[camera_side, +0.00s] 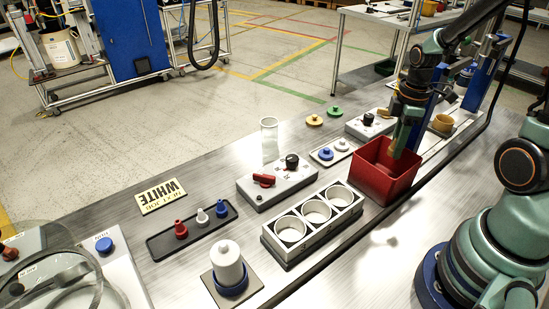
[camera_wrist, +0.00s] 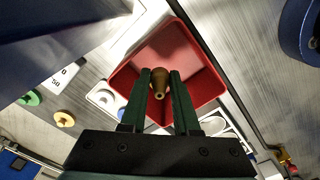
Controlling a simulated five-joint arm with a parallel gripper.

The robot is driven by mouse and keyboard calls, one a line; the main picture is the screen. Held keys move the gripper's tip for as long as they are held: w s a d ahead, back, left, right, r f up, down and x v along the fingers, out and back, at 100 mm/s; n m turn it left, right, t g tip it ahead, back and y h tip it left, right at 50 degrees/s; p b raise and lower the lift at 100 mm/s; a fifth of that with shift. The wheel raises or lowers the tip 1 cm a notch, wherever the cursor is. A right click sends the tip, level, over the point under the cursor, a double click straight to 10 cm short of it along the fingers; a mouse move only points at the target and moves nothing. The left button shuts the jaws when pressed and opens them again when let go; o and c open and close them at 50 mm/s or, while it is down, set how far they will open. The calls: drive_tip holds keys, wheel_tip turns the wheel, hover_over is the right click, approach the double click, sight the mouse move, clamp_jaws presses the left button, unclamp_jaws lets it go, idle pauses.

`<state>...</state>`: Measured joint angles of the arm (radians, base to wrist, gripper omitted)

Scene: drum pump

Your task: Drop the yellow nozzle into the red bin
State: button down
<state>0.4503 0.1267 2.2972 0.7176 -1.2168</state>
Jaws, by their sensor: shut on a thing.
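My gripper (camera_wrist: 159,88) is shut on the yellow nozzle (camera_wrist: 160,80), which sits between the two green fingertips in the wrist view. The nozzle looks brownish-yellow there. The red bin (camera_wrist: 203,63) lies below it, and the nozzle shows against the bin's inside. In the side view my gripper (camera_side: 394,150) points down over the red bin (camera_side: 378,181), with the fingertips at about the height of its rim or slightly inside; I cannot tell exactly. The nozzle is hard to make out in the side view.
A tray with red, white and blue nozzles (camera_side: 192,231) stands at the left. A rack with three white cups (camera_side: 313,220) is left of the bin. A dark cable runs along the bin's right.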

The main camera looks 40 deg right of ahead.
drive_tip(key=shift+f, duration=0.2)
drive_tip(key=c, duration=0.6)
unclamp_jaws()
wheel_tip(320, 180, up, 12)
drive_tip(key=shift+r, duration=0.1)
